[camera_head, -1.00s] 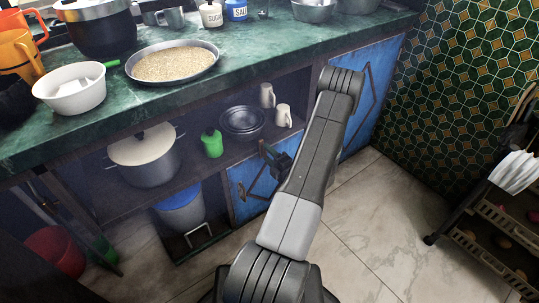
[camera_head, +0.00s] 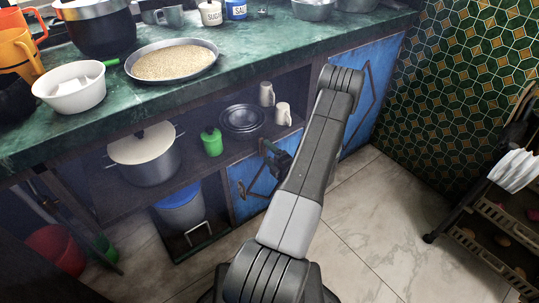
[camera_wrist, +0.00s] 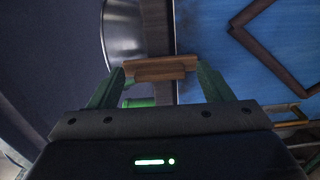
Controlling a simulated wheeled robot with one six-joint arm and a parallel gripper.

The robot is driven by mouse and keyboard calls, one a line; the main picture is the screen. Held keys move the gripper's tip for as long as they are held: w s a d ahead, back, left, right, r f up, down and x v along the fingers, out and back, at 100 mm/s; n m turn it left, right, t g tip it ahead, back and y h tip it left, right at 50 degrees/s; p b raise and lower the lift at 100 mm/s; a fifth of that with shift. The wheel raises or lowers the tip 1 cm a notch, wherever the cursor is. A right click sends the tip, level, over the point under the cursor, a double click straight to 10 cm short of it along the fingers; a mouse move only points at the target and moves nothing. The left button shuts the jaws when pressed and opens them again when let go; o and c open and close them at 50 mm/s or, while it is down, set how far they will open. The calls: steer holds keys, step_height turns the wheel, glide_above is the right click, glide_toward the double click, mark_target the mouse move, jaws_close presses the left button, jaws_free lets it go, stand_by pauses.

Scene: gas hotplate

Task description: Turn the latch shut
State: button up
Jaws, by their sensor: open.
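The latch (camera_wrist: 160,68) is a short brown wooden bar in the wrist view. It lies crosswise in the picture, over the dark frame strip and the edge of the blue door (camera_wrist: 240,60). My gripper (camera_wrist: 161,72) is open, with one green finger near each end of the bar. I cannot tell whether either finger touches it. In the head view my gripper (camera_head: 270,150) is at the cabinet front by the blue door (camera_head: 246,180), partly behind my arm. The latch cannot be made out there.
The open shelf beside the door holds a lidded pot (camera_head: 146,158), a green jar (camera_head: 211,142), dark plates (camera_head: 242,119) and pale mugs (camera_head: 283,114). The green counter (camera_head: 255,50) overhangs the cabinet. A rack (camera_head: 490,225) stands at right. The tiled floor (camera_head: 370,220) is clear.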

steer(key=p+v, duration=0.2)
steer(key=v, duration=1.1)
steer(key=shift+s+d, duration=0.25)
steer(key=shift+s, duration=0.1)
steer(key=b+x, duration=0.2)
steer(key=x, duration=1.2)
steer(key=shift+s+d, duration=0.1)
steer(key=p+v, duration=0.2)
steer(key=v, duration=1.2)
steer(key=w+a+n+b, duration=0.8)
steer(key=w+n, duration=0.3)
steer(key=n, duration=0.7)
steer(key=shift+a+r+b, duration=0.2)
steer(key=shift+a+b, duration=0.1)
steer(key=shift+b, duration=0.4)
